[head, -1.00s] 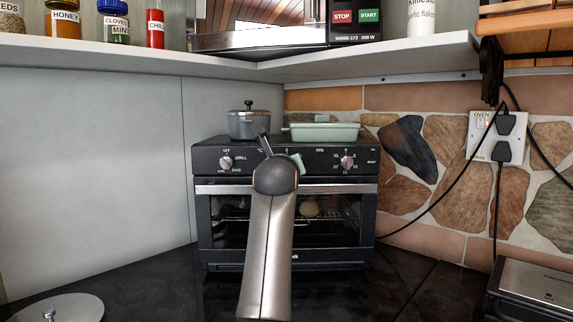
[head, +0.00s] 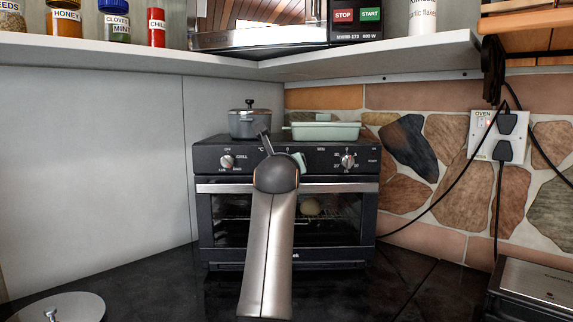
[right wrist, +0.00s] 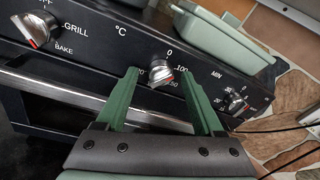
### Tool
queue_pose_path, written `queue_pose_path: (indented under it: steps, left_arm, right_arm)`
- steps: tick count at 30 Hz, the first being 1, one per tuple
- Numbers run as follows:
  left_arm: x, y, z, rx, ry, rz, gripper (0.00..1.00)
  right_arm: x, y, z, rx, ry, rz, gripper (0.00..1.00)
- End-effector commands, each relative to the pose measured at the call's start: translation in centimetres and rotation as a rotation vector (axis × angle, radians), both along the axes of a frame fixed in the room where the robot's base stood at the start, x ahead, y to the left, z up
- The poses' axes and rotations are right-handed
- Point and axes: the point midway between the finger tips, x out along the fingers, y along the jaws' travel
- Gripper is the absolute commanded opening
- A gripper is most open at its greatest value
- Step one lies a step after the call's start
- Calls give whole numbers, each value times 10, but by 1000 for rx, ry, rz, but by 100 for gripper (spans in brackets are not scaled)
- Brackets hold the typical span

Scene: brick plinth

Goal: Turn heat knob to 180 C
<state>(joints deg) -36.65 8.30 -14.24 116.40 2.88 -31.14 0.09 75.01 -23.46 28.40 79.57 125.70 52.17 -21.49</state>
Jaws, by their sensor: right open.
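The heat knob (right wrist: 159,73) is the middle round silver knob on the black oven's (head: 211,158) panel, under the °C mark. In the right wrist view its red mark is at its lower right, on the side of the 100 and 150 marks. My right gripper (right wrist: 159,71) is open, its two green fingers either side of the knob in the picture; contact cannot be told. In the head view my right arm hides this knob and most of the fingers. My left gripper is not in view.
A mode knob (head: 227,162) is at left and a minutes knob (head: 348,162) at right. A grey pot (head: 249,124) and a pale green dish (head: 325,132) stand on the oven. A shelf (head: 110,55) runs above. Cables (head: 455,200) hang at right.

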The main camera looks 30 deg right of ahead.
Motion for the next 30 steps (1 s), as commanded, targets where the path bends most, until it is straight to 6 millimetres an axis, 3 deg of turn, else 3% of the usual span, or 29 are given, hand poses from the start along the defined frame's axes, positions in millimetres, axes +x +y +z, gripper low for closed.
queue_pose_path:
  steps: [8, 21, 30]
  left_arm:
    - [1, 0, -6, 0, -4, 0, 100]
    - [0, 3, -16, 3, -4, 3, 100]
    - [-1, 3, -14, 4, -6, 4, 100]
  right_arm:
    - [-19, 10, -1, -2, -2, -2, 69]
    - [-92, 56, 7, -1, -2, 0, 69]
    - [-107, 65, 8, 1, 1, 1, 69]
